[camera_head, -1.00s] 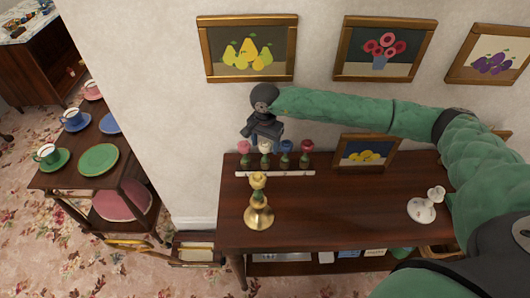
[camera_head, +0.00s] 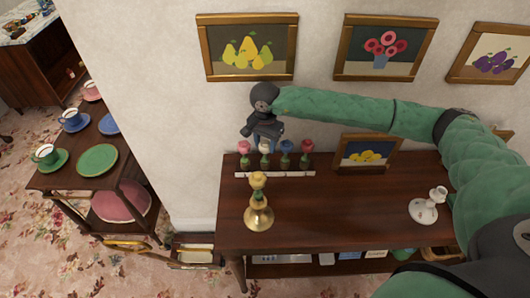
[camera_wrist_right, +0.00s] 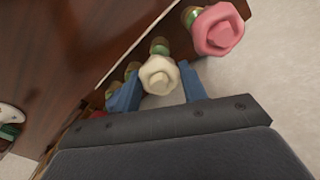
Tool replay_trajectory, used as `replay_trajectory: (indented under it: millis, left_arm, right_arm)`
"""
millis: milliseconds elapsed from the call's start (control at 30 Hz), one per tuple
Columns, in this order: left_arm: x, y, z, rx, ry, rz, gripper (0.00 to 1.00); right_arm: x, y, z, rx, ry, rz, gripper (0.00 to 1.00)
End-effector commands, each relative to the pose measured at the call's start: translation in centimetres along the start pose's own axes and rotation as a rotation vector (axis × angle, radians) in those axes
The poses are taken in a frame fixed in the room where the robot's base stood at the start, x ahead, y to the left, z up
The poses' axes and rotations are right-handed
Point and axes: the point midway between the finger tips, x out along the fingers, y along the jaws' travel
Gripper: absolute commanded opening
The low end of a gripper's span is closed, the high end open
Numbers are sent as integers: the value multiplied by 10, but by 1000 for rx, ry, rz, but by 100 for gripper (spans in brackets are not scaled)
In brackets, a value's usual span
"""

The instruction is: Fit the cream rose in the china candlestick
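The cream rose (camera_head: 265,147) stands upright in a white strip rack (camera_head: 275,174) near the wall, between a pink rose (camera_head: 244,147) and a blue rose (camera_head: 286,146). My right gripper (camera_head: 264,137) is just above it, pointing down. In the right wrist view, the open blue fingertips (camera_wrist_right: 157,88) are on either side of the cream rose (camera_wrist_right: 158,75); whether they touch it I cannot tell. The white china candlestick (camera_head: 425,208) stands on the right part of the wooden table, with no flower seen in it. My left gripper is out of view.
A brass candlestick (camera_head: 259,213) with a yellowish rose (camera_head: 258,180) stands in front of the rack. A red-pink rose (camera_head: 306,146) ends the row, beside a leaning lemon picture (camera_head: 365,152). The tabletop (camera_head: 345,208) between the candlesticks is clear.

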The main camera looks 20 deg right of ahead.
Motion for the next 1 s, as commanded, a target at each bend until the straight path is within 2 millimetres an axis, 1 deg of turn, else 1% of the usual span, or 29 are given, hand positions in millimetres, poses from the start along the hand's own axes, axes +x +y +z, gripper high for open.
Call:
replay_trajectory:
  millis: [367,1000]
  left_arm:
    - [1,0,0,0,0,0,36]
    - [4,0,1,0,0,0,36]
  right_arm:
    - [-2,0,0,0,0,0,25]
    - [-12,0,0,0,0,1,25]
